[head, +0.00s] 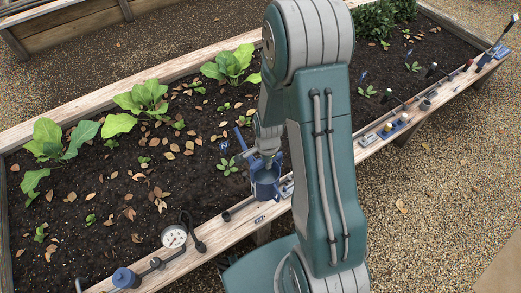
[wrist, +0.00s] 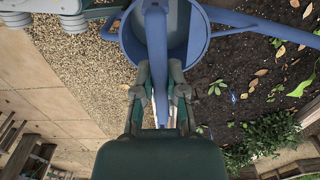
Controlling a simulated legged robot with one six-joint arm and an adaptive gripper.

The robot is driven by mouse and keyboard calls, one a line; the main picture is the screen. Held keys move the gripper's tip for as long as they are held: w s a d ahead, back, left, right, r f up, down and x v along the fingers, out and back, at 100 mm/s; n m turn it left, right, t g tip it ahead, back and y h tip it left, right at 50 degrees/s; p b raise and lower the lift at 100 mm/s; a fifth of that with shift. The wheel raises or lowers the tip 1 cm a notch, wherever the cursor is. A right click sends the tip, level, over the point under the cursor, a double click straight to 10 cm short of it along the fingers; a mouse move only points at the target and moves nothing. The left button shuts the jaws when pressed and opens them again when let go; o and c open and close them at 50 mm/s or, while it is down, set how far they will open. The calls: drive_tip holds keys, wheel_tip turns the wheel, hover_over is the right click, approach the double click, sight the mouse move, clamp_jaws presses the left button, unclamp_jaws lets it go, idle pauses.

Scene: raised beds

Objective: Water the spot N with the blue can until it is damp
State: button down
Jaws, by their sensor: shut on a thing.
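The blue can (head: 266,184) hangs from my gripper (head: 268,152) at the near edge of the bed, about over the wooden rim. Its spout (head: 241,139) points away over the soil. In the wrist view my gripper (wrist: 158,95) is shut on the can's blue handle, and the open mouth of the can (wrist: 195,35) shows beyond it. Small blue markers stand in the soil, one (head: 223,147) left of the spout. Their letters are too small to read, so I cannot tell which is spot N. No water stream shows.
The bed's near wooden rim (head: 232,226) carries a round gauge (head: 174,237), a blue-capped fitting (head: 124,277) and several small items farther right. Leafy plants (head: 146,103) and seedlings grow in the dark soil. Gravel (head: 430,190) lies open at right.

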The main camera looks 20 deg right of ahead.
sight(264, 170)
drive_tip(key=shift+d+f, duration=0.1)
drive_tip(key=shift+f, duration=0.15)
drive_tip(key=shift+a+f, duration=0.2)
drive_tip(key=shift+f, duration=0.35)
drive_tip(key=shift+a+f, duration=0.2)
drive_tip(key=shift+f, duration=0.3)
wheel_tip(264, 170, down, 2)
drive_tip(key=shift+d+f, duration=0.1)
drive_tip(key=shift+d, duration=0.05)
drive_tip(key=shift+w, duration=0.2)
drive_tip(key=shift+w+r+g, duration=0.25)
drive_tip(key=shift+w+g, duration=0.15)
drive_tip(key=shift+g, duration=0.6)
drive_tip(key=shift+w+a+g+h, duration=0.3)
drive_tip(key=shift+w+g, duration=0.1)
drive_tip(key=shift+g, duration=0.1)
drive_tip(key=shift+w+g, duration=0.35)
drive_tip(key=shift+g, duration=0.15)
drive_tip(key=shift+w, duration=0.15)
